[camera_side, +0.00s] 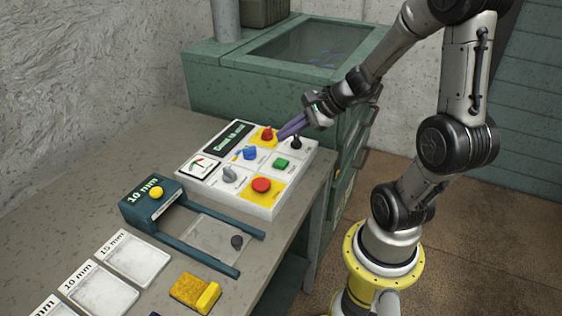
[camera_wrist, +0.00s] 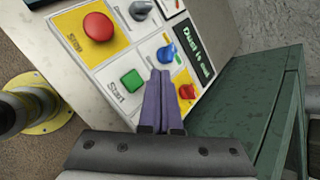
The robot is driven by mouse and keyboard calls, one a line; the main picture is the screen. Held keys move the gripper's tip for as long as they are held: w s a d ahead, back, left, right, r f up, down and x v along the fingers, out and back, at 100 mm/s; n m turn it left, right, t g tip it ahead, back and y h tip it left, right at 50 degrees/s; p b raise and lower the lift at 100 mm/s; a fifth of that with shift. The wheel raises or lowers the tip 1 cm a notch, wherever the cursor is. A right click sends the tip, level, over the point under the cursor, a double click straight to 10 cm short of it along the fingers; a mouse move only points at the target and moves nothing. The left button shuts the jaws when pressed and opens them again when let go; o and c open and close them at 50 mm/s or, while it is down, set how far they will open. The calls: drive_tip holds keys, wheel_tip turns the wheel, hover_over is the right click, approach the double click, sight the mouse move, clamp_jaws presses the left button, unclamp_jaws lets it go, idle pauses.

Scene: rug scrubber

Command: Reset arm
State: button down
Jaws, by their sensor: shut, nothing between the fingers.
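My gripper (camera_side: 281,136) is shut and empty, with its purple fingers together. In the side view its tips are over the upper right of the white control panel (camera_side: 248,201), close to the red knob (camera_side: 268,134); I cannot tell if they touch anything. In the wrist view the shut fingers (camera_wrist: 160,75) point at the panel, between the green Start button (camera_wrist: 132,80) and the red knob (camera_wrist: 186,91). The panel also bears a blue knob (camera_side: 247,153), a grey knob (camera_side: 230,174), a red button (camera_side: 261,185) and a black knob (camera_side: 295,142).
A green machine with a window (camera_side: 318,45) stands behind the panel. In front are a green frame marked 10 mm (camera_side: 150,208), white labelled trays (camera_side: 133,262) and a yellow block (camera_side: 196,291). The table's right edge runs beside the panel.

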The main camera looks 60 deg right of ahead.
drive_tip(key=s+a+r+n+g+y, duration=0.15)
drive_tip(key=a+r+n, duration=0.25)
drive_tip(key=a+n, duration=0.4)
drive_tip(key=s+a+r+n+g+y, duration=0.1)
drive_tip(key=s+a+r+n, duration=0.25)
drive_tip(key=a+n, duration=0.4)
drive_tip(key=s+d+n+h, duration=0.3)
drive_tip(key=s+n+h, duration=0.1)
drive_tip(key=s+n, duration=0.4)
drive_tip(key=shift+r+n+g, duration=0.2)
drive_tip(key=shift+n+g, duration=0.25)
drive_tip(key=shift+n, duration=0.1)
drive_tip(key=shift+h, duration=0.25)
